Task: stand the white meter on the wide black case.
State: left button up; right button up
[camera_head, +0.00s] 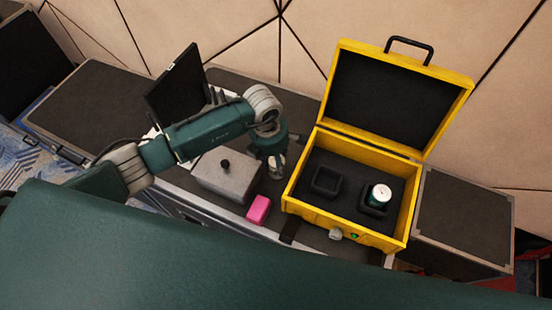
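I cannot pick out the white meter for sure. Small white parts (216,96) show behind my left arm, beside an upright black panel (176,84), and are partly hidden. A wide black case (85,112) with a flat, bare top and metal edges stands at the left. Another black-topped case (464,220) stands at the right; I cannot tell from the frame which one the task names. My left gripper (276,170) points down between a grey metal box and a yellow case, apart from the wide black case. Its fingers are small and their opening is unclear. My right gripper is out of view.
An open yellow case (300,201) with black foam holds a white-topped, dark green can (380,194); its lid stands up. The grey box (219,179) with a black knob and a pink block (259,208) are near my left gripper. A panelled wall (225,28) closes the back.

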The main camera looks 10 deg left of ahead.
pick_arm(q)
jog(key=o, duration=1)
jog(key=shift+f, duration=0.1)
jog(key=shift+r, duration=0.3)
notch_tip(320, 180, up, 12)
jog(key=a+b, duration=0.1)
jog(key=b, duration=0.1)
jog(key=shift+s+f, duration=0.15)
jog(key=shift+s, duration=0.3)
jog(key=shift+a, duration=0.1)
